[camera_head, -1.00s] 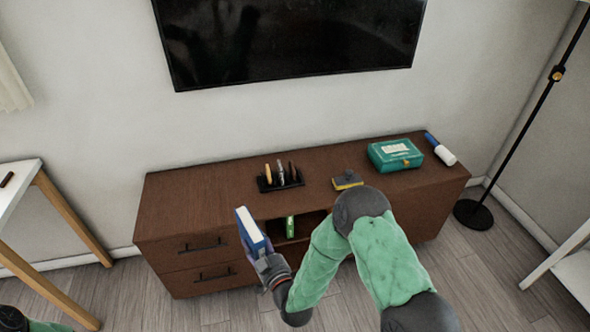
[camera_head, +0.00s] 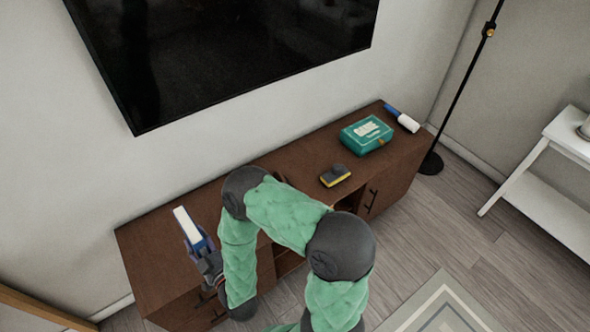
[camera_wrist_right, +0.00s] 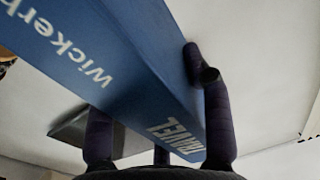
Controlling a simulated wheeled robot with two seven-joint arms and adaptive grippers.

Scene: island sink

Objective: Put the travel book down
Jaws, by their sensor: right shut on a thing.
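The travel book (camera_head: 190,229) is blue with white page edges, and it is held at the left end of the brown cabinet in the head view. In the right wrist view the blue book (camera_wrist_right: 120,60) fills the upper middle, with "TRAVEL" on its spine. My right gripper (camera_head: 208,258) is shut on the book, with dark fingers (camera_wrist_right: 160,110) on either side of it. I cannot tell whether the book touches the cabinet top (camera_head: 155,232). My left gripper is not in view.
A yellow-and-grey sponge (camera_head: 335,176), a teal game box (camera_head: 367,135) and a blue-and-white bottle (camera_head: 402,118) stand towards the cabinet's right end. A large dark TV (camera_head: 230,50) hangs on the wall above. My right arm hides the cabinet's middle. A floor lamp (camera_head: 460,90) stands at right.

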